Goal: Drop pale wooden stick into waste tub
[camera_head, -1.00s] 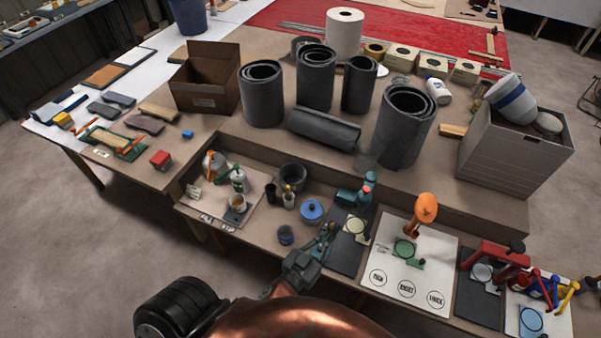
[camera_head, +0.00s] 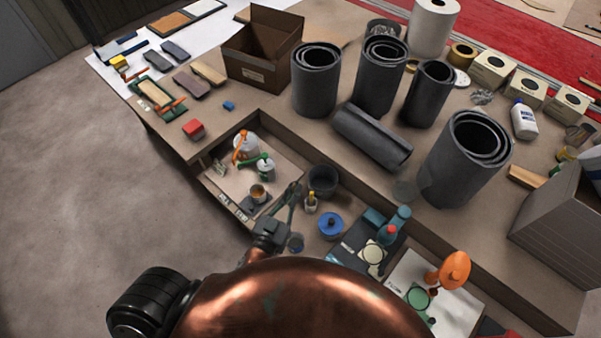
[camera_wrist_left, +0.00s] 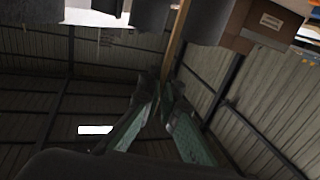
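My left gripper (camera_head: 295,188) reaches over the lower bench shelf, beside the left edge of a dark open tub (camera_head: 322,181), which looks like the waste tub. In the left wrist view its two green-grey fingers (camera_wrist_left: 162,88) close together around a thin pale wooden stick (camera_wrist_left: 177,45). The stick runs upward from the fingertips in that picture. In the head view the stick is too small to make out against the gripper. The inside of the tub is dark. My right gripper is out of view.

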